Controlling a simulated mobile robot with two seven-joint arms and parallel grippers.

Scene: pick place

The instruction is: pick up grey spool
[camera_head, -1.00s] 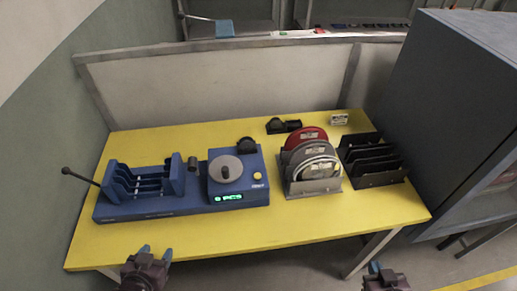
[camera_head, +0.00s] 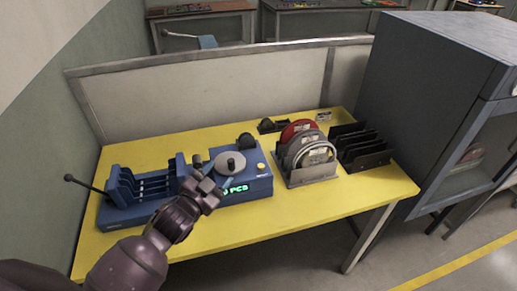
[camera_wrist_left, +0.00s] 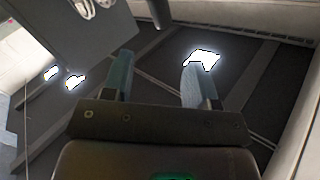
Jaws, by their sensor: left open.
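A rack (camera_head: 310,178) at the right of the yellow table holds several upright spools. A red spool (camera_head: 297,127) is at its back, a grey spool (camera_head: 293,146) shows partly behind the front one, and a light grey-rimmed spool (camera_head: 318,153) is in front. A flat grey disc (camera_head: 232,160) lies on the blue machine (camera_head: 257,186). My left gripper (camera_head: 212,173) is in front of the machine in the head view, left of the rack and apart from its spools. In the left wrist view it is open (camera_wrist_left: 155,68), with nothing between its fingers. My right gripper is out of view.
A black slotted rack (camera_head: 362,150) stands right of the spools, beside a large grey cabinet (camera_head: 440,90). A blue slotted holder (camera_head: 140,187) is at the table's left. The yellow tabletop (camera_head: 310,205) is clear along its front. A low partition (camera_head: 220,90) stands behind.

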